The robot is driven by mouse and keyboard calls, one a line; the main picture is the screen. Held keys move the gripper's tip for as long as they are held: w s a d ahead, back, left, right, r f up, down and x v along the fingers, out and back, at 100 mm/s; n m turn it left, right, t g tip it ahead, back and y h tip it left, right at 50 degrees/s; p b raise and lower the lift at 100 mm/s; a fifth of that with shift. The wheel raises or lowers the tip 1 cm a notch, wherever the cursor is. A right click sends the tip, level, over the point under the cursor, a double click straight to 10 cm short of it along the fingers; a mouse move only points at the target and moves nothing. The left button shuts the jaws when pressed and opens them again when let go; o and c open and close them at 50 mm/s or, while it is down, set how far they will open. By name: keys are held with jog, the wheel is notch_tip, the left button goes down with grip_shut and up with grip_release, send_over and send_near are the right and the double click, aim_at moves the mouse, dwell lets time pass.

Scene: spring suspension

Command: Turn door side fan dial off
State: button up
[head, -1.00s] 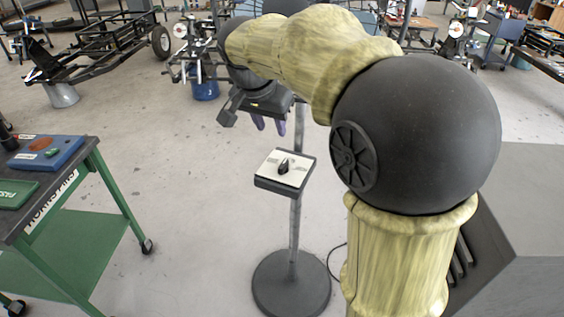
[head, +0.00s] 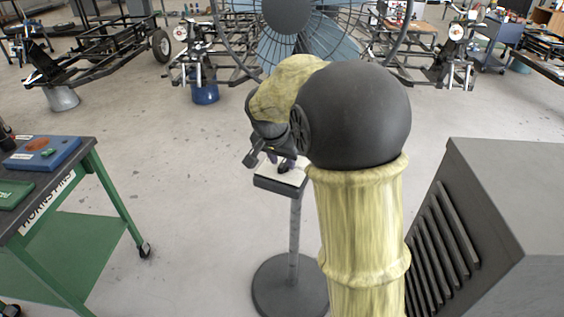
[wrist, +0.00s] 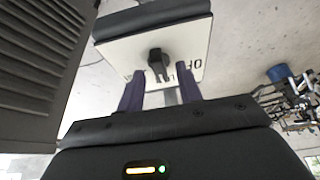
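The fan dial is a black knob (wrist: 158,62) on a white plate (wrist: 190,35) with partly hidden lettering, seen in the wrist view. In the head view the white plate (head: 296,175) tops a dark box (head: 278,190) on a metal stand; my arm and gripper cover part of it. My gripper (wrist: 160,78) has two purple fingers, apart, one to each side of the knob's near end. They look open, and I see no contact with the knob. In the head view my gripper (head: 279,162) is just above the plate.
A large fan (head: 288,40) stands behind the stand. A green cart (head: 75,235) is at the left and a grey vented box (head: 490,220) at the right. Vehicle frames (head: 100,60) stand at the back. Floor between cart and stand is clear.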

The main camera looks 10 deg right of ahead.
jog(key=shift+w+d+f, duration=0.1)
jog(key=shift+f, duration=0.25)
grip_shut()
